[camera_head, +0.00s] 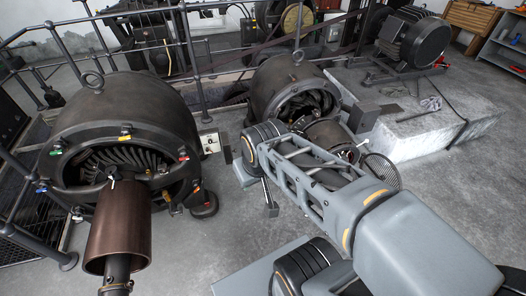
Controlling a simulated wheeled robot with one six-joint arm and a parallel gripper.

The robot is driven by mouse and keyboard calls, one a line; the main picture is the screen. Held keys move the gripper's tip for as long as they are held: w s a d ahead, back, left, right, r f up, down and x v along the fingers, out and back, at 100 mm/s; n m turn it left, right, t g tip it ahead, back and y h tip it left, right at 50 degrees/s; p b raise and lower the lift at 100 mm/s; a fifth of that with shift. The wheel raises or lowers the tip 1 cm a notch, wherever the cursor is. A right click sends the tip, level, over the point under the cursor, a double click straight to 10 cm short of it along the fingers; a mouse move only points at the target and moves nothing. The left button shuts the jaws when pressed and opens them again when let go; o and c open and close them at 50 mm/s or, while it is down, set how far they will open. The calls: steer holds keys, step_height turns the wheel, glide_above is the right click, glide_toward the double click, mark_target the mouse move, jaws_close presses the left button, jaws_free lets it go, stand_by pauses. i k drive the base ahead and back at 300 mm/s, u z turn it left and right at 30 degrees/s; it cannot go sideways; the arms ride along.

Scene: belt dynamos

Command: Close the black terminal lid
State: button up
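A small pale terminal box (210,143) sits at the right side of the large left dynamo, low down. A narrow dark flap (227,152) stands at its right edge; it looks like the black terminal lid, swung open, with the pale face of the box showing. My grey arm reaches from the lower right to the middle of the picture. Its black ringed joint is right of the box, with a clear gap. A slim dark part hangs below that joint and may belong to my gripper (271,209). The fingers are too small and hidden to tell whether they are open.
The left dynamo (120,105) has a copper-coloured cylinder (118,225) in front. A second dynamo (290,80) stands behind my arm. A metal railing (195,70) runs behind the left dynamo. A concrete plinth (440,130) is at right. The floor between box and arm is bare.

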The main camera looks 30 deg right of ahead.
mark_target(226, 142)
steer(key=z, duration=0.6)
steer(key=k, duration=0.85)
steer(key=z, duration=1.05)
steer(key=i, duration=1.35)
steer(key=u, duration=0.65)
steer(key=i, duration=0.95)
steer(key=u, duration=1.4)
steer(key=i, duration=0.35)
steer(key=u, duration=0.2)
steer(key=k, duration=1.05)
steer(key=u, duration=0.6)
steer(key=i, duration=1.25)
steer(key=z, duration=0.55)
